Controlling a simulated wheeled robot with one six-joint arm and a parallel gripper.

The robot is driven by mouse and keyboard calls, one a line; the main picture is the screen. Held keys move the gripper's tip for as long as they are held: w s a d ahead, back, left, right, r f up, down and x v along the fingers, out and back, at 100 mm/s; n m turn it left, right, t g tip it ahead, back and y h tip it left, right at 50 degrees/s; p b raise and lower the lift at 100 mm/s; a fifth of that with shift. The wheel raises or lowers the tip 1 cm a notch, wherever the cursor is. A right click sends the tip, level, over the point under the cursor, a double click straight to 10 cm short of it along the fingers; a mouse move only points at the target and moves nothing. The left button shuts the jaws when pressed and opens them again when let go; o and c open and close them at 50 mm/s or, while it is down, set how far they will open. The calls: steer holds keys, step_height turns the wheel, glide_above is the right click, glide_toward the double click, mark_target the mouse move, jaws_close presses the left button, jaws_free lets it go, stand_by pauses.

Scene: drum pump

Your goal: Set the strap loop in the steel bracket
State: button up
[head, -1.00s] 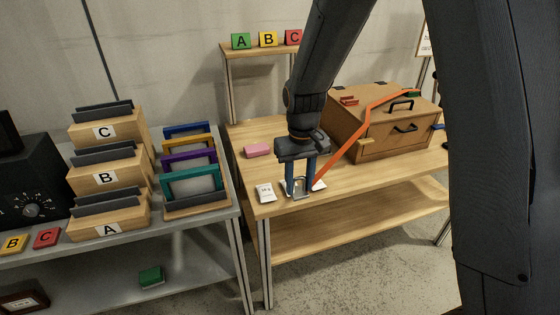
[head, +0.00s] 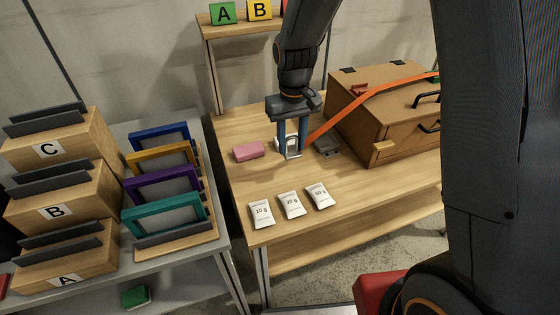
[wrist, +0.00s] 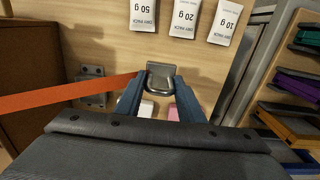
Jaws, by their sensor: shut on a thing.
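My gripper (head: 291,152) points down over the wooden table and is shut on the metal loop (wrist: 160,77) at the end of the orange strap (head: 365,99). The strap runs from the loop up over the wooden chest in the head view, and leaves to the left in the wrist view (wrist: 68,95). The steel bracket (head: 327,146) is a small grey plate fitting on the table beside the chest, just right of my gripper. In the wrist view the bracket (wrist: 93,86) lies left of the loop, partly behind the strap. The loop is apart from it.
The wooden chest (head: 385,122) stands right of the bracket. A pink block (head: 248,151) lies left of my gripper. White packets, 10 g (head: 262,213), 20 g (head: 291,205) and 50 g (head: 320,196), lie along the front edge. A small white item sits behind my gripper.

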steer(key=shift+f+p, duration=1.05)
steer(key=shift+f, duration=3.7)
steer(key=shift+f, duration=0.1)
steer(key=o, duration=1.2)
